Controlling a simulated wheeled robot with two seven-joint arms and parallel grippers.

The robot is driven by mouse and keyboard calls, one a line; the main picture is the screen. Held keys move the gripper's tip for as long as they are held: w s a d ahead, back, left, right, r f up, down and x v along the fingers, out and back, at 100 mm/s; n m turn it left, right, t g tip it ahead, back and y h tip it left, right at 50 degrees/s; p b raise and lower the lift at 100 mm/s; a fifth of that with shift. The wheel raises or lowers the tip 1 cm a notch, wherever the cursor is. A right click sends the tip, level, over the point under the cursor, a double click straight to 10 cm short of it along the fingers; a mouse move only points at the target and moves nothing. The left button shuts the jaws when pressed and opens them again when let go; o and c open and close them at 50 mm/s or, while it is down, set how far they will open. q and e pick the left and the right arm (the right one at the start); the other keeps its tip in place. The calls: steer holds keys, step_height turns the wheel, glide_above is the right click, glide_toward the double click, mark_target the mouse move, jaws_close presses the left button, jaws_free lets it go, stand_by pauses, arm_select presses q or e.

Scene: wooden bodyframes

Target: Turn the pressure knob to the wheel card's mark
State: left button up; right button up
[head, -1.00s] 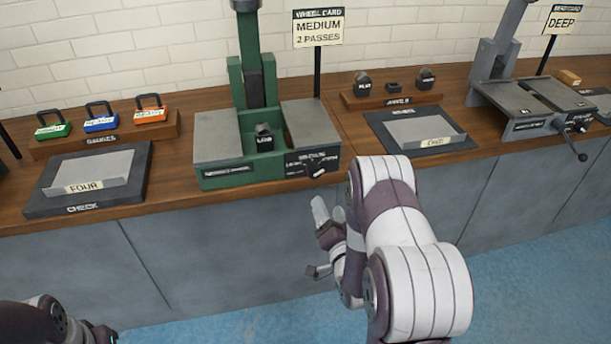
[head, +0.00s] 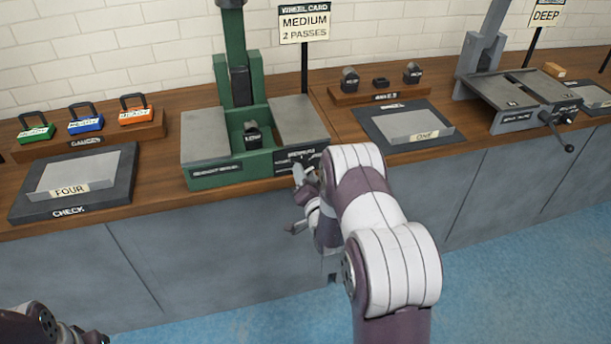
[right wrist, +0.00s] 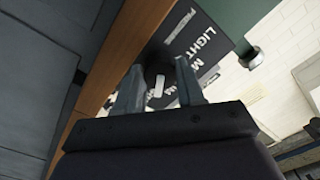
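The pressure panel (head: 284,164) is on the front right of the green machine (head: 215,178). Its wheel card (head: 304,27) above reads MEDIUM, 2 PASSES. My right gripper (head: 301,177) is just in front of the panel and covers the knob in the head view. In the right wrist view the right gripper (right wrist: 158,82) has its two fingers apart, with the dark knob and its white pointer line (right wrist: 157,88) seen between them. LIGHT and part of an M word show on the panel; I cannot tell which mark the pointer meets. Whether the fingers touch the knob is unclear. The left gripper is hardly visible at bottom left.
The wooden counter (head: 160,189) edge runs below the panel. A CHECK tray (head: 115,190) and coloured gauges are at left. A tray marked ONE (head: 377,132) and a grey machine (head: 515,120) with a DEEP card (head: 547,14) are at right.

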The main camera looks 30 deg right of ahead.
steer(key=shift+c, duration=0.6)
steer(key=shift+n, duration=0.4)
steer(key=n+b, duration=0.3)
steer(key=n, duration=0.8)
steer(key=shift+d+f+b, duration=0.1)
steer(key=shift+b, duration=0.3)
steer(key=o, duration=1)
steer(key=shift+o, duration=0.2)
